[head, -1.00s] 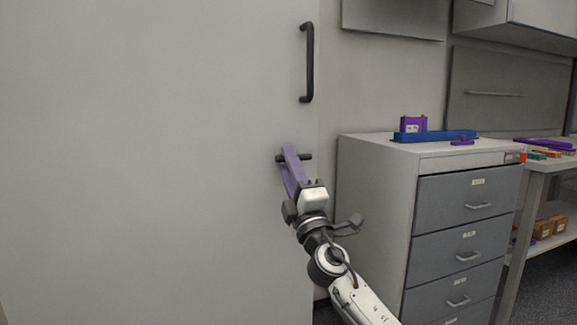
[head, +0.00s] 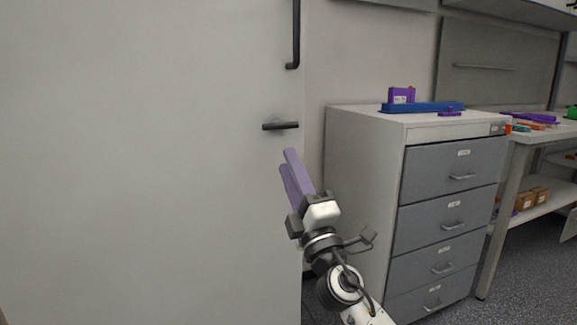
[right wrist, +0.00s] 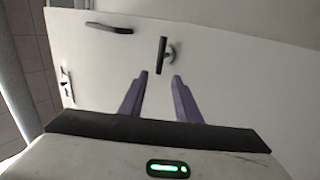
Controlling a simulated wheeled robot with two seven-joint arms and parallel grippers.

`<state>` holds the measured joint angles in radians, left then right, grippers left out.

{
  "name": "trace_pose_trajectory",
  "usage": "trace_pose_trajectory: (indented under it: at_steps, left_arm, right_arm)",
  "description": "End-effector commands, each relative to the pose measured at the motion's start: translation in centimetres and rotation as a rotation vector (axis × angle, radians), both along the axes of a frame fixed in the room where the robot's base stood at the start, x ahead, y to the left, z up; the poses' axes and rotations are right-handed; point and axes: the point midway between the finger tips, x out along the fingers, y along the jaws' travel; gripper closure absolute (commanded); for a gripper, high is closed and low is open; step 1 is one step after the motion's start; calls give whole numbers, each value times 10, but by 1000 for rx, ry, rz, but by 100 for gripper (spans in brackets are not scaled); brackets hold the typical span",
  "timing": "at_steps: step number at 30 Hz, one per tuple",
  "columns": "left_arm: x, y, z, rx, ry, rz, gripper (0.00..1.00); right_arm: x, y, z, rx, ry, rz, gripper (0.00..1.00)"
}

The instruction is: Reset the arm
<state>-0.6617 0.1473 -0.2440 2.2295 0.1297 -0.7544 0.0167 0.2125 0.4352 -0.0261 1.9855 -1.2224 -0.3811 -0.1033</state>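My right gripper (head: 288,160) is raised in front of a large pale door (head: 150,170), below and apart from its black lever handle (head: 281,126). In the right wrist view the two purple fingers of my right gripper (right wrist: 159,75) stand apart with nothing between them. The lever handle (right wrist: 163,55) shows beyond the fingertips there. A long black pull handle (head: 296,35) is higher on the door; a dark bar-shaped handle (right wrist: 108,28) shows in the wrist view. My left gripper is not in view.
A grey drawer cabinet (head: 365,170) stands right of the door, with a blue tray (head: 425,107) and a purple block (head: 401,95) on top. A workbench (head: 535,132) with small coloured parts is at the far right. Dark floor (head: 525,270) is open in front of it.

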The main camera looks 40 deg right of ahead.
Motion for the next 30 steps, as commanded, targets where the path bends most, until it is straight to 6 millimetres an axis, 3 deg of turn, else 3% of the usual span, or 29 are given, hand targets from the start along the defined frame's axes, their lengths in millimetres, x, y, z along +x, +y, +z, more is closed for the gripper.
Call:
trace_pose_trajectory:
  at_steps: [10, 14, 17, 23, 27, 30]
  left_arm:
    - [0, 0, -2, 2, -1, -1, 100]
    - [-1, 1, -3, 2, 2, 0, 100]
    - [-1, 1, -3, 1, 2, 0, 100]
    - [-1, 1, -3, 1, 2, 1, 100]
    - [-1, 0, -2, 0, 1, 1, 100]
    - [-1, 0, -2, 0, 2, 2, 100]
  right_arm:
    - [0, 0, 0, 2, 1, 1, 70]
    - [1, 4, -21, 59, 38, 30, 70]
    - [0, 13, -69, 196, 124, 91, 70]
    - [-28, 52, -210, 629, 399, 218, 70]
    - [-70, 90, -301, 943, 600, 259, 70]
    - [-110, 124, -356, 1167, 739, 270, 70]
